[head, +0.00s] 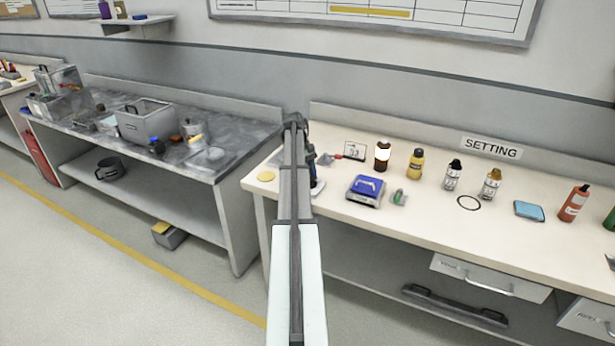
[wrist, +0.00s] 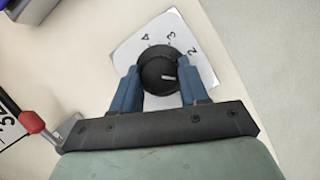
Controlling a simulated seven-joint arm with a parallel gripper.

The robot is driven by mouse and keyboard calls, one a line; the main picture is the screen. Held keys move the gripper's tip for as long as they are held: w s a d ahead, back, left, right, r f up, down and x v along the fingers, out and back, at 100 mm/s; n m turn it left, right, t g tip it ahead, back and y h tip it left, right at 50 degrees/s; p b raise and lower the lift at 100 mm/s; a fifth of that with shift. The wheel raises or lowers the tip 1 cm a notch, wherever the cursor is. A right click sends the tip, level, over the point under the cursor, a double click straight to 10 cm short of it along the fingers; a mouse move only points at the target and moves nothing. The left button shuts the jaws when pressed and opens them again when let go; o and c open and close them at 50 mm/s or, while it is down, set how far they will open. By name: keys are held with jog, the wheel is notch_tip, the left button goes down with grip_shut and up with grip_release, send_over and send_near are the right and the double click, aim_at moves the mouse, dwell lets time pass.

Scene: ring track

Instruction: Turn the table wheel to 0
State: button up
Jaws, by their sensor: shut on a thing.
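The table wheel is a round black knob (wrist: 158,70) with a short white pointer mark. It sits on a white dial plate (wrist: 205,72), where the numerals 4, 3 and 2 show along the far side. The mark points right, clockwise past the 2; no numeral shows where it points, and 0 is not visible. My gripper (wrist: 160,76) is shut on the knob, one blue finger on each side. The fingers hide the lower parts of the plate. In the head view my arm hides most of the knob; an edge of the plate (head: 319,188) shows at the table's left end.
In the head view, a blue-topped device (head: 366,190) is to the right on the table (head: 430,225), with a lit lamp (head: 382,155) and bottles behind. A yellow disc (head: 266,176) lies to the left.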

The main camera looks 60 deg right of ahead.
dwell(0.4)
jog(key=o, duration=1.1)
jog(key=shift+c, duration=0.2)
jog(key=v, duration=0.7)
jog(key=shift+r, duration=0.25)
jog(key=shift+d, duration=0.1)
